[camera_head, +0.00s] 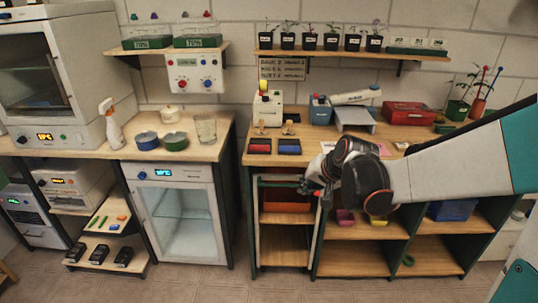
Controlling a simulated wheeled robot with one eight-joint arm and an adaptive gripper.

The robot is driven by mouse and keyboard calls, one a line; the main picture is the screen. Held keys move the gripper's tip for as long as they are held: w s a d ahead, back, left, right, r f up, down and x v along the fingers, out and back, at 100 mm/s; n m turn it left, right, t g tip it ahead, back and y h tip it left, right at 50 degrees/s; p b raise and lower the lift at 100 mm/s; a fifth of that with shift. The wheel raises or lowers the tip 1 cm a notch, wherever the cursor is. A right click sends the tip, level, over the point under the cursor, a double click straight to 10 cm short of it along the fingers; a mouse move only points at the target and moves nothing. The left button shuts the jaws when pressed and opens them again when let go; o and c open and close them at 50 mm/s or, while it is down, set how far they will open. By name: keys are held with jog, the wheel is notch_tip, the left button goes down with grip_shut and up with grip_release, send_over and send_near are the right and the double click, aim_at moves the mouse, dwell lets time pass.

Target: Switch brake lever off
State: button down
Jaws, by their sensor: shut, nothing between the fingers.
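A wheeled-cart-like rack (287,244) with a pale frame stands under the right-hand bench, with a dark green bar (277,183) across its top front. A small red part (317,193) shows at its upper right corner; it may be the brake lever, but it is too small to tell its position. My gripper (308,186) is shut and empty at that corner, close to the red part. I cannot tell whether they touch. My dark wrist hides part of the bench edge behind it.
The right-hand bench (262,159) carries a white device (268,108), blue and red trays, and a red box (408,113). Shelves with a pink pot (345,218) and a yellow pot (378,220) lie right of the rack. Clear floor (215,285) lies in front.

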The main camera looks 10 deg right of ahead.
jog(key=w+d+f+m+t+y+p, duration=0.1)
jog(key=w+d+f+m, duration=0.4)
jog(key=d+f, duration=0.4)
jog(key=w+d+f+m+t+y+p, duration=0.1)
jog(key=w+d+f+m, duration=0.4)
jog(key=d, duration=0.7)
notch_tip(320, 180, down, 4)
jog(key=shift+w+r+m+t, duration=0.15)
jog(key=shift+w+m+t, duration=0.3)
jog(key=shift+m, duration=0.55)
jog(key=b+x, duration=0.3)
jog(key=x, duration=0.6)
jog(key=shift+w+b, duration=0.3)
jog(key=shift+w, duration=0.05)
jog(key=shift+a, duration=0.15)
jog(key=shift+s+r+m+g+p, duration=0.1)
jog(key=shift+m+g+p, duration=0.2)
jog(key=shift+g+p, duration=0.15)
jog(key=shift+r+g, duration=0.15)
jog(key=shift+g, duration=0.45)
